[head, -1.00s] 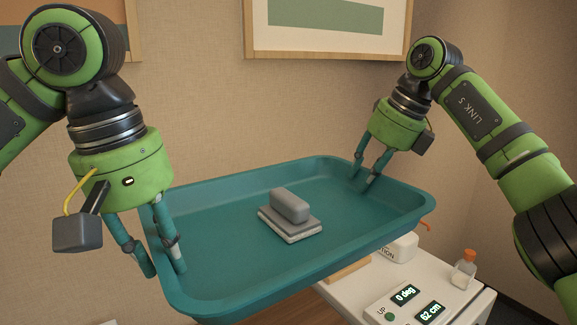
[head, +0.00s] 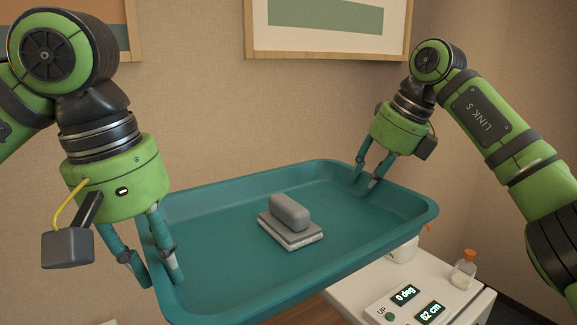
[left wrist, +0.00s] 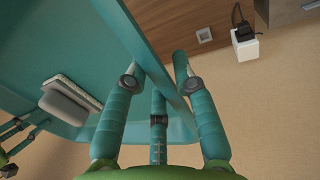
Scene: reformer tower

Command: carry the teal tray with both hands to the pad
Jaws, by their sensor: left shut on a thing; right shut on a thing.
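The teal tray (head: 350,220) is held up in the air between my two grippers, with a grey block on a flat grey and white piece (head: 290,217) lying inside it. My left gripper (head: 158,280) is shut on the tray's left rim, with one finger inside the wall and one outside; the left wrist view also shows the rim between the fingers (left wrist: 158,80). My right gripper (head: 365,176) is shut on the tray's far right rim. The tray looks slightly tilted in the head view. I cannot make out a pad.
A white cabinet top (head: 400,275) is below the tray at the right, with a display panel (head: 410,303) and a small orange-capped bottle (head: 464,270). Framed pictures (head: 326,25) hang on the wall behind. A white box (left wrist: 247,47) shows in the left wrist view.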

